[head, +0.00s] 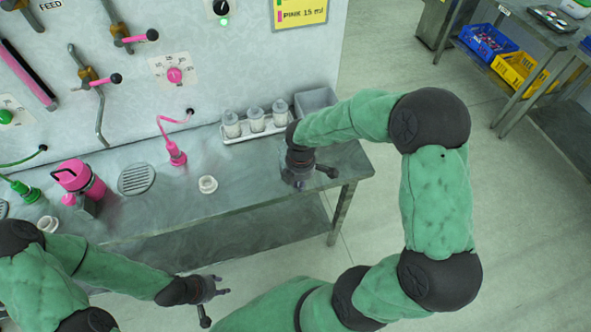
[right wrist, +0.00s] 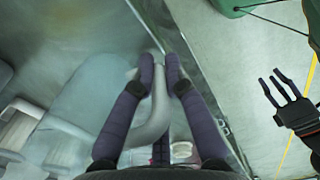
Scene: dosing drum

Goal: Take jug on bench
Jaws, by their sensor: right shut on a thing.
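My right gripper (head: 309,174) is low over the right end of the bench (head: 237,205). In the right wrist view its two fingers (right wrist: 160,72) are closed around a pale grey curved handle (right wrist: 152,122), which looks like the jug's handle. A pale, see-through body shows left of the fingers there; its outline is hard to make out.
A white tray (head: 232,141) with 3 capped bottles and a grey bin (head: 315,100) stand at the bench's back right. Open floor lies right of the bench.

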